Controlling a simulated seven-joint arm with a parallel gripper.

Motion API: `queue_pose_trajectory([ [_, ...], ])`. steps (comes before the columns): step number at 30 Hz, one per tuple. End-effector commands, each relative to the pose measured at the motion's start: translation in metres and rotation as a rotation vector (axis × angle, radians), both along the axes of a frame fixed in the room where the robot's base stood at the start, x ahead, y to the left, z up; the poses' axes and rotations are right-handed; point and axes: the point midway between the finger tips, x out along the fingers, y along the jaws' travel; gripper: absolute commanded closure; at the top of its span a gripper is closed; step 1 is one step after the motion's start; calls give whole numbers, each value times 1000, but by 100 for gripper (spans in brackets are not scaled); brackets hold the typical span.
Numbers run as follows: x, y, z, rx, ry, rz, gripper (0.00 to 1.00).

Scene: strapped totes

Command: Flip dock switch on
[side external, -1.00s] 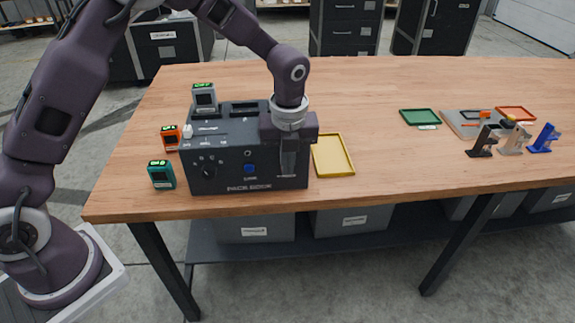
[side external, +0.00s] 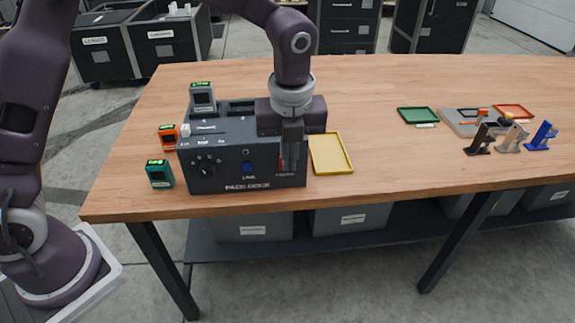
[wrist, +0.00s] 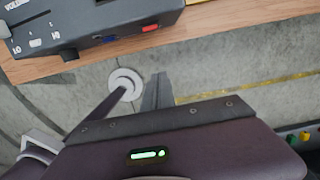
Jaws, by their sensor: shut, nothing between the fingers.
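The dark grey pack dock (side external: 225,172) stands on the left part of the wooden table. Its front carries a black knob (side external: 206,167), a blue button (side external: 248,168) and, at the right, a red switch (side external: 282,164). In the wrist view the red switch (wrist: 150,28) shows at the dock's lower edge, right of the blue button (wrist: 108,39). My gripper (side external: 290,166) is shut and empty, pointing down at the right end of the dock front and partly covering the switch area. In the wrist view the fingertips (wrist: 158,78) appear apart from the switch. I cannot tell the switch's on or off position.
A grey device (side external: 202,97) sits in the dock top. Orange (side external: 167,138) and teal (side external: 159,174) devices stand left of it. A yellow tray (side external: 345,168) lies close to its right. The table middle is clear; trays and small stands are at the right.

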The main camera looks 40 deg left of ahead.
Motion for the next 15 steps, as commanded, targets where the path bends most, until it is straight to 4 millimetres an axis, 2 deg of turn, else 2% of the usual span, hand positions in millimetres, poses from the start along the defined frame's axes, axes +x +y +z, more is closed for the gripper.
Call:
queue_pose_trajectory([
  [3,-4,-5,18,-1,-2,0,100],
  [6,-7,-7,26,-1,1,-1,100],
  [15,-9,-8,29,0,3,-1,100],
])
